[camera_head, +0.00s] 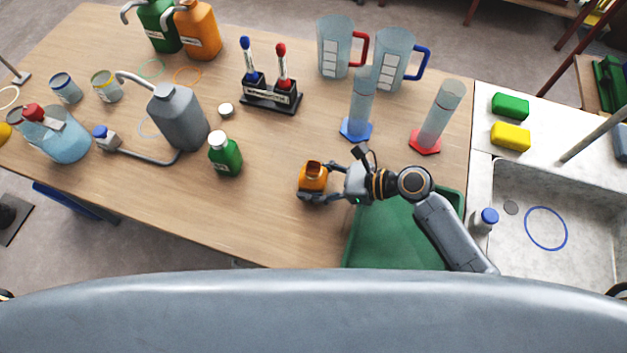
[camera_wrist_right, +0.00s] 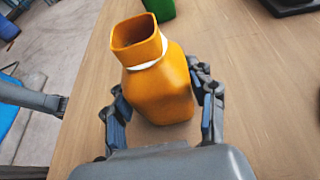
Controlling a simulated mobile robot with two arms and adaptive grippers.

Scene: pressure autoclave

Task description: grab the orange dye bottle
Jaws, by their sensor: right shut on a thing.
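The orange dye bottle (camera_head: 313,177) stands upright and uncapped near the front middle of the wooden table. It also shows large in the right wrist view (camera_wrist_right: 160,85), with a white ring at its neck. My right gripper (camera_head: 326,184) reaches it from the right and is shut on it, with one finger on each side of its body in the wrist view (camera_wrist_right: 163,100). Whether the bottle touches the table is hard to tell. My left gripper is not in view.
A green bottle with a white cap (camera_head: 225,155) stands to the left. A green tray (camera_head: 390,240) lies under my right arm. Blue-based (camera_head: 357,120) and red-based (camera_head: 434,120) cylinders stand behind the arm. A grey jug (camera_head: 180,118) stands farther left. The sink (camera_head: 560,215) is at the right.

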